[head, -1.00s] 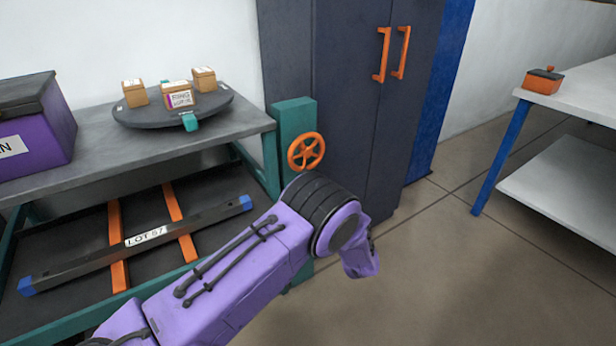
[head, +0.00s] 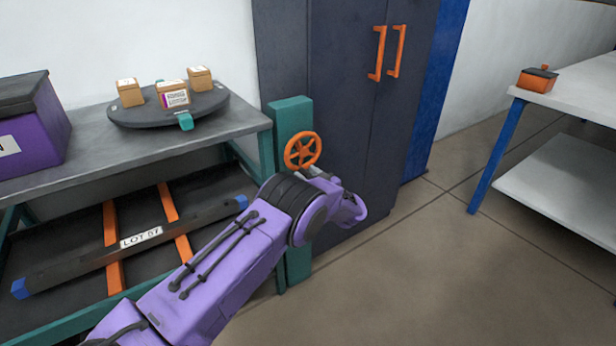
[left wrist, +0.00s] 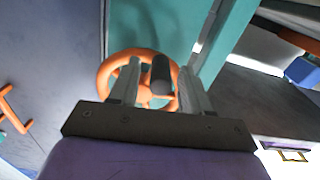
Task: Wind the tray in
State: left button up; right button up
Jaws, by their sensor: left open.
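An orange handwheel (head: 302,150) is mounted on a teal post (head: 288,118) at the bench's right end. It also shows in the left wrist view (left wrist: 108,72), with a dark handle (left wrist: 161,76) standing out from it. My left gripper (head: 316,172) is just in front of the wheel's lower edge. In the left wrist view it is open (left wrist: 160,88), with its fingers either side of the dark handle. I cannot tell whether they touch it. A dark bar with blue ends and a "LOT 57" label (head: 140,239) lies across orange strips on the lower shelf. My right gripper is out of view.
A round turntable (head: 135,119) with small boxes (head: 173,94) stands on the grey bench top (head: 105,143), beside a purple bin (head: 38,130). A dark cabinet (head: 340,60) with orange handles is behind the wheel. A white table (head: 590,95) stands at right; floor between is clear.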

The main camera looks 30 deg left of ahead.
pick_arm(q)
grip_shut()
jog(key=shift+s+r, duration=0.1)
